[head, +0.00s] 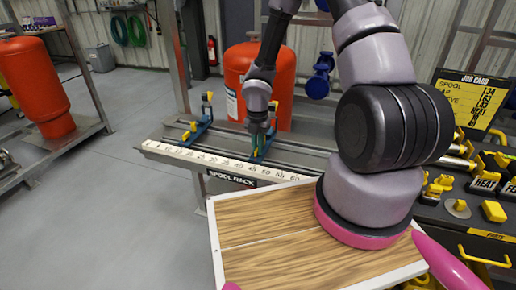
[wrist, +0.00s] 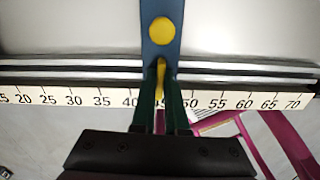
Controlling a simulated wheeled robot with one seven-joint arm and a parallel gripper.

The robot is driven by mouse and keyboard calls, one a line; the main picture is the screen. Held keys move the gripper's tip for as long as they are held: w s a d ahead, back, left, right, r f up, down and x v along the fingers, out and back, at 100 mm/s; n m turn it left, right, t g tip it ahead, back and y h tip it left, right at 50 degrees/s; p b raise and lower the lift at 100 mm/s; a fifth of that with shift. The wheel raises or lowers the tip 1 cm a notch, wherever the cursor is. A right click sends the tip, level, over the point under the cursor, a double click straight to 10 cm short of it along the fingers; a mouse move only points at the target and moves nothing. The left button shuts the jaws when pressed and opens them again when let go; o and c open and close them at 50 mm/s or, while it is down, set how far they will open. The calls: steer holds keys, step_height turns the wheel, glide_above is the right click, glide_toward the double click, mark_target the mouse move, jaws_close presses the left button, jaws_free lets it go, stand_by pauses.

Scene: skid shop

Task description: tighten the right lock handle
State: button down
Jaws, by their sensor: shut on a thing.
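My gripper (head: 262,128) is over the right blue stand (head: 265,148) on the spool rack. In the wrist view its two dark green fingers (wrist: 161,80) are shut on the narrow yellow lock handle (wrist: 161,72), which points down the picture near the 45 mark. The blue stand (wrist: 160,52) with a round yellow disc (wrist: 162,31) lies just above the fingertips there. The fingers hide part of the handle, and in the head view the gripper hides much of the stand.
A left blue stand (head: 204,122) with yellow parts stands on the same rack. A white numbered scale (head: 222,166) runs along the rack's front edge. A red-orange tank (head: 283,112) stands close behind. A wood-topped surface (head: 265,235) is in front; open floor lies left.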

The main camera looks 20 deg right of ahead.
steer(key=c, duration=1.4)
jaws_free()
steer(key=shift+n, duration=0.3)
steer(key=o, duration=0.5)
steer(key=shift+c, duration=0.2)
steer(key=shift+r, duration=0.1)
steer(key=shift+r, duration=3.45)
steer(key=m, duration=0.5)
steer(key=shift+r+m, duration=0.35)
steer(key=shift+m, duration=0.65)
